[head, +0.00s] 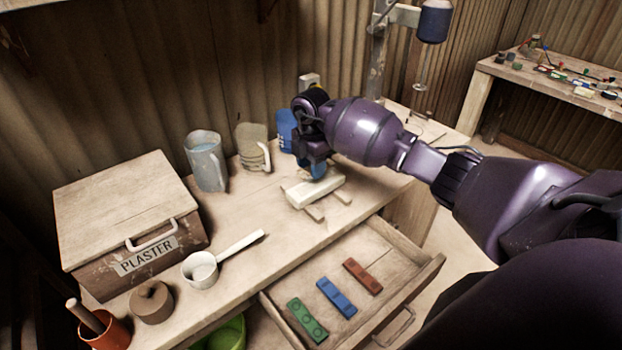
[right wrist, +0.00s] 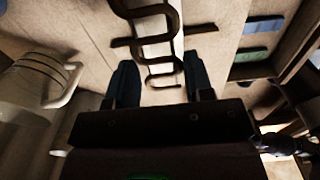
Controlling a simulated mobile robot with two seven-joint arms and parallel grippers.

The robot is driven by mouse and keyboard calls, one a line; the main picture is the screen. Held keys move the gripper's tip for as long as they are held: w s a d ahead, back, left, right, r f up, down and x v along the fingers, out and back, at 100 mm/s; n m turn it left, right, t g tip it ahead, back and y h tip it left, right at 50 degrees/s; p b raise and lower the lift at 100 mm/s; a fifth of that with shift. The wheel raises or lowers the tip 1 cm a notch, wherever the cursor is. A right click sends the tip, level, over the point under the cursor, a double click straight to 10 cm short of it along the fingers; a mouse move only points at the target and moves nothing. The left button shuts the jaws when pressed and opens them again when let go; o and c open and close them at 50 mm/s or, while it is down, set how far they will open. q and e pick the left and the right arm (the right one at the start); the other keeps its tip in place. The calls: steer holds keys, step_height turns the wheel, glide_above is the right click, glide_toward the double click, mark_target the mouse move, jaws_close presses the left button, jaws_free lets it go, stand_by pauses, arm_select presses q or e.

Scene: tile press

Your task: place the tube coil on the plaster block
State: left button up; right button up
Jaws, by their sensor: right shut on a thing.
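My right gripper (head: 317,170) is over the pale plaster block (head: 305,189), which lies on two small wooden bars on the bench. In the right wrist view, the brown, winding tube coil (right wrist: 148,12) stretches away from between the fingers of my right gripper (right wrist: 160,78). The gripper is shut on the coil. The coil lines up over the pale block; I cannot tell whether they touch. In the head view my gripper hides the coil. My left gripper is not in view.
The open drawer (head: 430,272) holds green, blue and red bars. The plaster box (head: 120,205) and a white ladle (head: 200,270) are left. Bench front is partly clear.

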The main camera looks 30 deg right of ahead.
mark_target(311, 186)
step_height(311, 186, down, 4)
steer(key=shift+f, duration=0.3)
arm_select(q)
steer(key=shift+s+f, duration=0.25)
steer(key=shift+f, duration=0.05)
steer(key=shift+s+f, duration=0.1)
arm_select(e)
steer(key=shift+f, duration=0.1)
steer(key=o, duration=0.9)
